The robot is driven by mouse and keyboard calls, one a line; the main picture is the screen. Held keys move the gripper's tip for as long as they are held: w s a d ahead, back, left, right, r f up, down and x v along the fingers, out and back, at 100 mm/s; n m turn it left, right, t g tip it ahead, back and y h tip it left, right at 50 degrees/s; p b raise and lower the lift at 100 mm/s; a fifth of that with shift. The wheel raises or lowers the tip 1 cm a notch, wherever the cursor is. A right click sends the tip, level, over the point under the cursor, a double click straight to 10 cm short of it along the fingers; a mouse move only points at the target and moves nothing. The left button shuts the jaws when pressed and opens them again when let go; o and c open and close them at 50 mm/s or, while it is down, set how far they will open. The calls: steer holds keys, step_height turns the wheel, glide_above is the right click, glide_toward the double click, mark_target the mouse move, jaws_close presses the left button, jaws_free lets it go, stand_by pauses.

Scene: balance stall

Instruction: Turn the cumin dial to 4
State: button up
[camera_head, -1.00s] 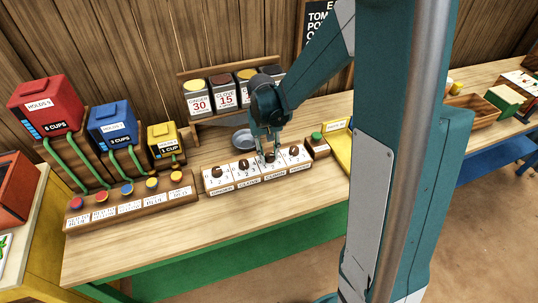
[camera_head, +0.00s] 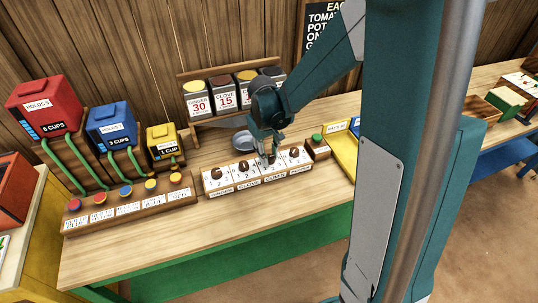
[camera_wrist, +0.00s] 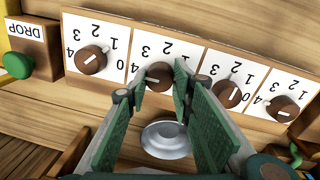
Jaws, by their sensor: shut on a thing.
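The dial panel (camera_head: 222,188) lies along the table's front, with brown knobs on white number cards. The cumin dial (camera_wrist: 160,75) is the second knob from the left in the wrist view, where the panel appears upside down. My gripper (camera_wrist: 160,84) is shut on the cumin dial, one finger on each side. The knob's white mark lies toward the left, on the side of the 4; the fingers partly cover the card's ends, so the exact setting is hard to read. In the head view my gripper (camera_head: 270,160) points down at this knob and mostly hides it.
The neighbouring pepper dial (camera_wrist: 90,60) and clove dial (camera_wrist: 229,94) stand close on either side. A green button (camera_wrist: 15,65) marked DROP is beyond the panel's end. A grey bowl (camera_wrist: 167,138) sits behind the panel, under the spice bins (camera_head: 198,102).

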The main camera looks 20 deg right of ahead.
steer(key=o, duration=0.9)
steer(key=shift+r, duration=0.15)
steer(key=shift+s+a+r, duration=0.1)
steer(key=shift+a+r, duration=0.05)
steer(key=shift+r, duration=1.8)
steer(key=shift+w+a+r, duration=0.1)
steer(key=shift+a+r, duration=0.05)
steer(key=shift+r, duration=1.8)
steer(key=shift+s+a+r, duration=0.1)
steer(key=shift+a+r, duration=0.05)
steer(key=shift+r, duration=1.8)
